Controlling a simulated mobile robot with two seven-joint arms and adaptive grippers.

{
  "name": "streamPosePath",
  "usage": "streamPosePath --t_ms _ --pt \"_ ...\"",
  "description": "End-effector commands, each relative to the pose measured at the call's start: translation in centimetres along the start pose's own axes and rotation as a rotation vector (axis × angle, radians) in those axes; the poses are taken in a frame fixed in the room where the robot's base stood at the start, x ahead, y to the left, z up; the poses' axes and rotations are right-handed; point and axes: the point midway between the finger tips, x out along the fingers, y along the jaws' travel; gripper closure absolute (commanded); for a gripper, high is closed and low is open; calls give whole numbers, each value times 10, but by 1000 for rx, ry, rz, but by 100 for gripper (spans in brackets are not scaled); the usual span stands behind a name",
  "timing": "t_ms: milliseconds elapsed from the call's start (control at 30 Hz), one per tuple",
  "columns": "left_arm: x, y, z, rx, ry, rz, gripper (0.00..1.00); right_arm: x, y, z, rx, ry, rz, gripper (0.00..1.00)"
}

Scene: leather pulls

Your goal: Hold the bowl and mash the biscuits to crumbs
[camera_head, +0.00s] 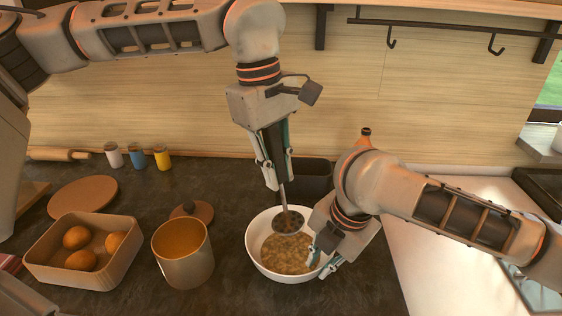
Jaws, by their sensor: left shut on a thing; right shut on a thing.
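A white bowl (253,261) stands on the dark counter and holds light brown biscuit pieces and crumbs (284,257). My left gripper (276,181) points down above the bowl, shut on the masher (288,221), whose shaft runs down from the fingers. The round masher head is over the back part of the bowl, close to the crumbs; I cannot tell if it touches them. My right gripper (317,264) is shut on the bowl's right rim. The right arm hides part of the bowl's right side.
Left of the bowl stand an open canister (183,262), a lid with a knob (191,210) and a tray (113,277) with round brown items. A round board (83,197), small jars (137,158) and a rolling pin (57,154) lie further back. A dark container (306,178) stands behind the bowl.

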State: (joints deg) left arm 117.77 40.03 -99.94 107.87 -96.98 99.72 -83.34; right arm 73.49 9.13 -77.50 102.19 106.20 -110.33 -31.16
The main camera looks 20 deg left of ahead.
Motion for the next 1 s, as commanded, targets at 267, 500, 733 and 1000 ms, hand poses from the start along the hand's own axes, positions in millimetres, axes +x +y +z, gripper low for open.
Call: streamPosePath --t_ms 267,500,733,1000 --pt "24 -4 -4 1 -1 0 100 0 0 0 1 0 -1 100" --pt "46 -4 -4 1 -1 -1 100 0 0 0 1 0 -1 100" --pt "67 -4 -3 1 -2 -1 100 0 0 0 1 0 -1 100" --pt "90 -4 -4 1 -1 -1 100 0 0 0 1 0 -1 100"
